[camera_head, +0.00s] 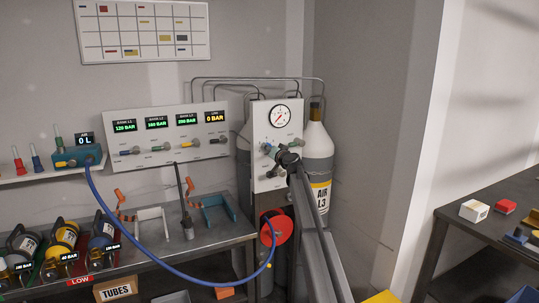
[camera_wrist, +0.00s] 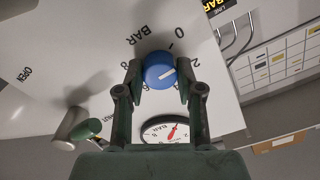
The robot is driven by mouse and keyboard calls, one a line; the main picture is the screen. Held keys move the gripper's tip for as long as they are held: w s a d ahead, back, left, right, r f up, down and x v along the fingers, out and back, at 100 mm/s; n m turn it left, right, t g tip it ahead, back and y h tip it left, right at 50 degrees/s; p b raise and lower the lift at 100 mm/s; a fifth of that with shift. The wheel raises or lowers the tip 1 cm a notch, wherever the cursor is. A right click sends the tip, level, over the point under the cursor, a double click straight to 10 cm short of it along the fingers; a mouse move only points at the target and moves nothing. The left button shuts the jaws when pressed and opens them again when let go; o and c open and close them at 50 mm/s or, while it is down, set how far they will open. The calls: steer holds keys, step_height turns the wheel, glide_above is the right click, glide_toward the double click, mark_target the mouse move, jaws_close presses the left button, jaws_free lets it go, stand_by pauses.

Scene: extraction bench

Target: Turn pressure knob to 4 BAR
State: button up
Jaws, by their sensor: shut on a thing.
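The blue pressure knob (camera_wrist: 159,71) sits on the white panel in the wrist view. Its white mark points right and slightly up, toward the side of the printed 2. A 0 and the word BAR are printed around it; other numbers are partly hidden by my fingers. My gripper (camera_wrist: 160,82) is shut on the knob, one finger on each side. In the head view my gripper (camera_head: 287,157) is at the panel (camera_head: 262,112), below the round gauge (camera_head: 279,116). The gauge also shows in the wrist view (camera_wrist: 160,132), with a red needle.
A grey AIR L3 cylinder (camera_head: 318,150) stands right of the panel. The LINE display (camera_head: 212,117) reads 0 BAR. A blue hose (camera_head: 140,240) hangs left of my arm, near a red reel (camera_head: 284,227). In the wrist view a green-and-white handle (camera_wrist: 85,128) is at lower left.

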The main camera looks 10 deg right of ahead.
steer(key=shift+r+m+p, duration=0.2)
steer(key=shift+m+p, duration=1)
steer(key=shift+m, duration=8)
steer(key=o, duration=1.2)
steer(key=shift+c, duration=0.2)
steer(key=shift+f, duration=0.1)
steer(key=v, duration=1.2)
